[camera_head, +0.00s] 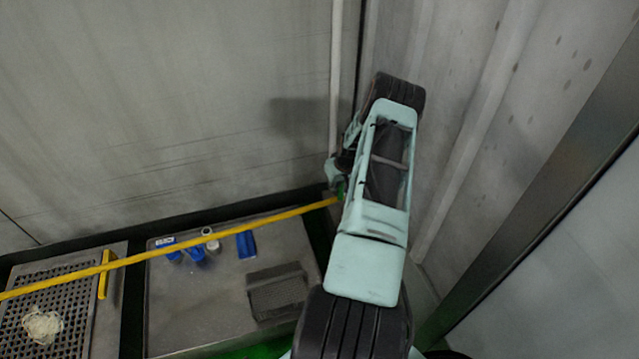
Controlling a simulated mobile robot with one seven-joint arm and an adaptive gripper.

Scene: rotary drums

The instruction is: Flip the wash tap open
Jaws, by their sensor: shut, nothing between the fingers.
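I cannot make out the wash tap for certain. A pale vertical pipe (336,75) runs down the back wall near the corner, and its lower end goes behind my arm. A small green piece (341,189) shows there beside my arm, too small to tell what it is. My gripper (335,172) is partly visible at the left side of my arm, near the foot of that pipe. It is shut and holds nothing. Its fingertips are mostly hidden, and I cannot tell whether it touches anything.
A long yellow bar (225,236) crosses the grey tray (190,315), ending near my gripper. Blue items (246,245), a white-topped container (210,240) and a dark mesh block (277,291) lie there. A perforated tray (75,290) is left; walls close in at right.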

